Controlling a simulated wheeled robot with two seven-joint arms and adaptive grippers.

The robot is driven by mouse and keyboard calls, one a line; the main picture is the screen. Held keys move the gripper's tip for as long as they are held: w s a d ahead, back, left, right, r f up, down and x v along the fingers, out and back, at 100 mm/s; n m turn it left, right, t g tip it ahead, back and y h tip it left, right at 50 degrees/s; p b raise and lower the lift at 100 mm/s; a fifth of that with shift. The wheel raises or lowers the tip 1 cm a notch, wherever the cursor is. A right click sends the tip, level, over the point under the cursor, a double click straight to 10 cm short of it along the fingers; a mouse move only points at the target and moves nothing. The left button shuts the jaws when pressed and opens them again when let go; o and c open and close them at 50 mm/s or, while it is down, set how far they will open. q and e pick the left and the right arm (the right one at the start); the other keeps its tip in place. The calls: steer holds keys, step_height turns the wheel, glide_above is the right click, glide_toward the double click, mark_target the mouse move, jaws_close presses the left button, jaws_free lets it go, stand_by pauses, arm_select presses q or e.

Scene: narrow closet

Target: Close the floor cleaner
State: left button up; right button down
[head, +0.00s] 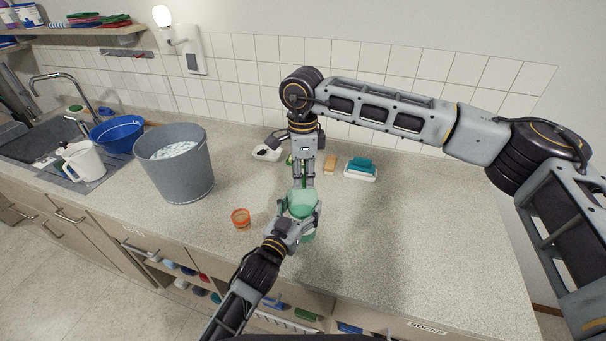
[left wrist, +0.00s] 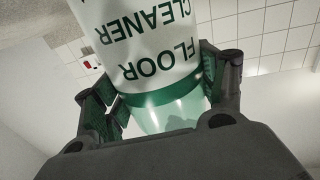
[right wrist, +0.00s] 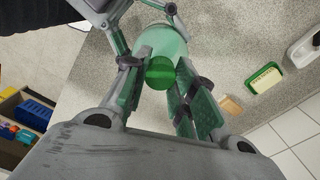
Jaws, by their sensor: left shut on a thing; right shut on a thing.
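The floor cleaner bottle (head: 301,203), translucent green with a white label, stands upright above the front part of the counter. Its label (left wrist: 150,45) reads FLOOR CLEANER in the left wrist view. My right gripper (head: 302,184) points down from above the bottle. It is shut on the green cap (right wrist: 160,73), which lies over the bottle top in the right wrist view. I cannot tell whether the cap is seated on the neck, as the fingers hide the joint.
A small orange cup (head: 240,218) stands left of the bottle, and a grey bucket (head: 176,170) farther left. The counter (head: 430,235) to the right is clear.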

steer(key=m, duration=1.6)
steer(key=c, duration=1.1)
jaws_free()
step_height(320, 180, up, 12)
